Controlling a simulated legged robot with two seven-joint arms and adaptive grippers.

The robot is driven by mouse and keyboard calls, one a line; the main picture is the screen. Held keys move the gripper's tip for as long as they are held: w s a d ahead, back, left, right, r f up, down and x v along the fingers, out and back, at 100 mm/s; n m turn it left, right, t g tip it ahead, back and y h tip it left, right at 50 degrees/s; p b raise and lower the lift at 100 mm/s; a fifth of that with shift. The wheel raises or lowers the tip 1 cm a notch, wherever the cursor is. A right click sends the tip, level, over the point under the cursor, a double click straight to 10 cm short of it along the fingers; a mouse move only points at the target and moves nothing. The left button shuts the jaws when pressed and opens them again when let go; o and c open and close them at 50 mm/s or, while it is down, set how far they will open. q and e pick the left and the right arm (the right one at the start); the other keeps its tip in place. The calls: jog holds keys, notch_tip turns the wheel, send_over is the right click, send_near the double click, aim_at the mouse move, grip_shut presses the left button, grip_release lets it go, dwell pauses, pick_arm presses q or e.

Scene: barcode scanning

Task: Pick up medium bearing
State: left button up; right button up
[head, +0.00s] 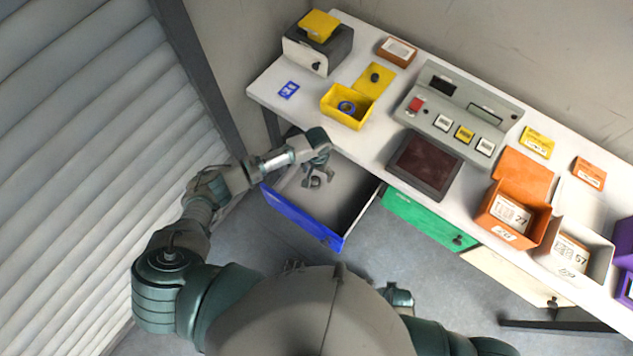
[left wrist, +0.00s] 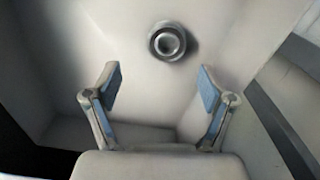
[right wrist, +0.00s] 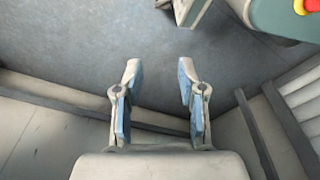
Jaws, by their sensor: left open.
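A small grey ring-shaped bearing (left wrist: 170,42) lies on the pale drawer floor in the left wrist view, just beyond and between my fingertips, not touching them. It also seems to show in the head view (head: 316,181), partly mixed with the fingers. My left gripper (left wrist: 160,84) is open and empty, reaching down into the open blue-fronted drawer (head: 300,218). My right gripper (right wrist: 160,74) is open and empty over the grey floor in the right wrist view. Its fingers do not show clearly in the head view.
A yellow box (head: 337,117) with a blue ring stands on the white table (head: 385,63) above the drawer. The green drawer (head: 424,216) beside it is shut. Orange (head: 541,227) and white (head: 600,270) bins stand farther right. Drawer walls surround my left fingers closely.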

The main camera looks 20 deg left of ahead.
aim_at(313, 181)
pick_arm(q)
jog(key=shift+f, duration=0.3)
jog(key=f, duration=0.1)
jog(key=a+f+b, duration=0.1)
jog(key=f, duration=0.2)
jog(key=shift+s+a+f, duration=0.25)
jog(key=shift+s+f, duration=0.05)
jog(key=shift+f, duration=0.35)
jog(key=shift+d+r, duration=0.1)
jog(key=shift+d, duration=0.2)
jog(key=shift+c, duration=0.5)
jog(key=shift+d, duration=0.15)
jog(key=c, duration=1.2)
jog(key=shift+a, duration=0.25)
jog(key=shift+c, duration=0.2)
pick_arm(e)
jog(key=r, duration=0.1)
jog(key=w+r, duration=0.1)
jog(key=r, duration=0.2)
jog(key=shift+w+a, duration=0.4)
jog(key=shift+a, duration=0.1)
